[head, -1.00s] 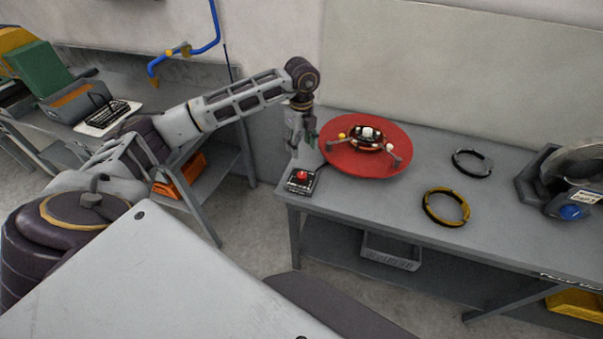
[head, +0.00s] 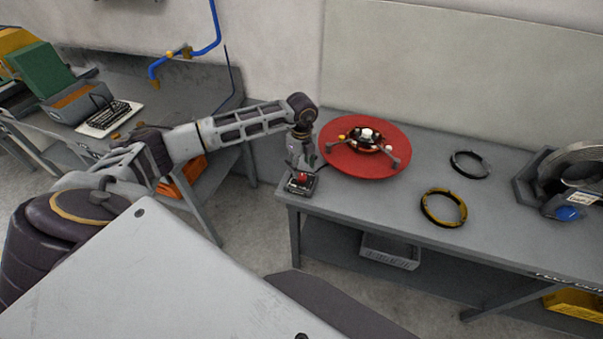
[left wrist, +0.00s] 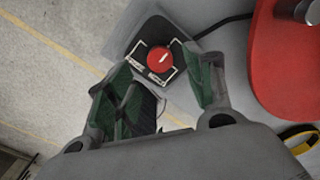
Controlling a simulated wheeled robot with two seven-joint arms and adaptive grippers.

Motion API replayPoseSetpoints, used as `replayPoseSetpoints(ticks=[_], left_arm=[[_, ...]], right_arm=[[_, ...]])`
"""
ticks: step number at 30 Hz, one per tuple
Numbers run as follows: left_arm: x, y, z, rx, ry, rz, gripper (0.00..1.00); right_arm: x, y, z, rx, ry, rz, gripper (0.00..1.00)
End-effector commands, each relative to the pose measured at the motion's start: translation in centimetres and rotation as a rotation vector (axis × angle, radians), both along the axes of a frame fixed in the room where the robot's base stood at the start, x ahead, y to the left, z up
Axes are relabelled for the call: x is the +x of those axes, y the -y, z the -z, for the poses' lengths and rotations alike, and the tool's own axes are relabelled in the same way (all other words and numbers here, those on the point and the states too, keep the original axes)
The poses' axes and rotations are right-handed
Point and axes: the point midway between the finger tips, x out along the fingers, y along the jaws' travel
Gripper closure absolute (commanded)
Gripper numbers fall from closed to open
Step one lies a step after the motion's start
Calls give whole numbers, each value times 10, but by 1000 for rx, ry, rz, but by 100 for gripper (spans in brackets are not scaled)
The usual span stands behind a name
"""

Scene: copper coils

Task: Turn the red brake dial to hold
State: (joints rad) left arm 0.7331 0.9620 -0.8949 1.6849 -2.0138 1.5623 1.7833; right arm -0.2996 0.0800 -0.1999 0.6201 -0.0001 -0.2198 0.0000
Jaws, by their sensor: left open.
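The red brake dial (left wrist: 160,60) sits on a small dark box (head: 301,187) at the left front corner of the grey table. In the left wrist view a white pointer line shows on the dial, between printed labels too small to read. My left gripper (head: 301,165) points down just above the dial. In the left wrist view its green-padded fingers (left wrist: 168,92) are apart, with the dial ahead of and between their tips. It appears not to touch the dial. My right gripper is not in view.
A red round turntable (head: 340,164) with a spider-like hub stands right behind the box. A black ring (head: 456,170) and a yellow-black coil (head: 427,212) lie farther right on the table. A dark cable runs from the box towards the turntable.

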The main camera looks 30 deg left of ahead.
Motion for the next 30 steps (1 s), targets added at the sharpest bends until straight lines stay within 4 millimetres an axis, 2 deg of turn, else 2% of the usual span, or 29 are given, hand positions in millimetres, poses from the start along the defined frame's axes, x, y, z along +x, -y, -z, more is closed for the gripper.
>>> replayPoseSetpoints(ticks=[6,12,25,30], left_arm=[[0,0,27,1,-2,-2,47],[0,0,45,-1,-1,-2,47],[0,0,52,0,0,-1,47],[0,0,52,0,0,-1,68]], right_arm=[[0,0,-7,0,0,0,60],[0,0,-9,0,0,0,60],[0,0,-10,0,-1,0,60],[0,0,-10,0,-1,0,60]])
